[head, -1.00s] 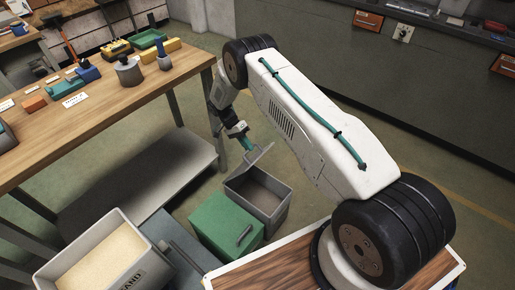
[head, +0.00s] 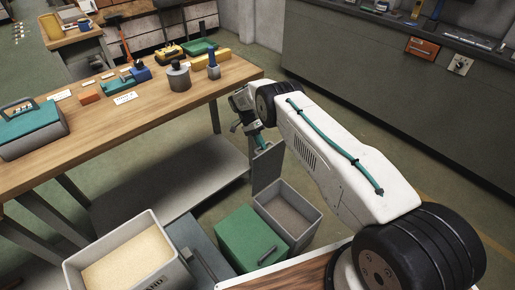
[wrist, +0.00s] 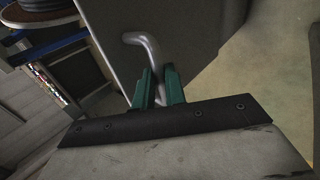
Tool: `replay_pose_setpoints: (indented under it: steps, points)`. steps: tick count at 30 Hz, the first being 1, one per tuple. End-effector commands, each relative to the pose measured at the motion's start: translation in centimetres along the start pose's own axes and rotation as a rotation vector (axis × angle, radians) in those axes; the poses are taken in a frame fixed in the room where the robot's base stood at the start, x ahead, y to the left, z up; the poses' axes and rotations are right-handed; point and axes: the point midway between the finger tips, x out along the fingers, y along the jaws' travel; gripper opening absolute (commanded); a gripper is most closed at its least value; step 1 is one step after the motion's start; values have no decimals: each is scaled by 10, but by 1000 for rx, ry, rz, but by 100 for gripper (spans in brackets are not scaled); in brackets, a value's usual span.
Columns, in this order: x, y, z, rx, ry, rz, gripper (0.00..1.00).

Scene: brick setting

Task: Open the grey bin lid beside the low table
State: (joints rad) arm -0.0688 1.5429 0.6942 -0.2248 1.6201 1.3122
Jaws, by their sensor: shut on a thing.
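The grey bin (head: 308,228) stands open on the floor at the right of the row of bins, near the end of the table. Its grey lid (head: 268,170) is hinged at the bin's far left edge and stands nearly upright. My gripper (head: 264,145) is at the lid's upper edge. In the wrist view my gripper's teal fingers (wrist: 158,88) are shut on the bent metal handle (wrist: 146,48) of the lid (wrist: 170,25). The fingers hide part of the handle.
A green lidded bin (head: 240,240) stands close on the left of the grey bin. Further left are a blue-grey lidded bin (head: 192,236) and an open sand bin (head: 170,275). The wooden table (head: 150,118) holds tools behind. Floor is clear beyond the grey bin.

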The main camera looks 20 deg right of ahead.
Motion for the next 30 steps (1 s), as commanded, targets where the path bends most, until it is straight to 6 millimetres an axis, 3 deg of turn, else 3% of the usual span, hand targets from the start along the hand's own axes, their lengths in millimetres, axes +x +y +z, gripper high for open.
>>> replay_pose_setpoints:
  steps: [1, 16, 17, 18, 30]
  points:
    - [7, -2, -4, 2, -4, 3, 0]
    - [7, -2, -9, 7, -10, 7, 0]
    - [7, -2, -9, 7, -10, 7, 21]
    - [7, -2, -9, 7, -10, 7, 32]
    - [3, 1, -6, 5, -5, 4, 34]
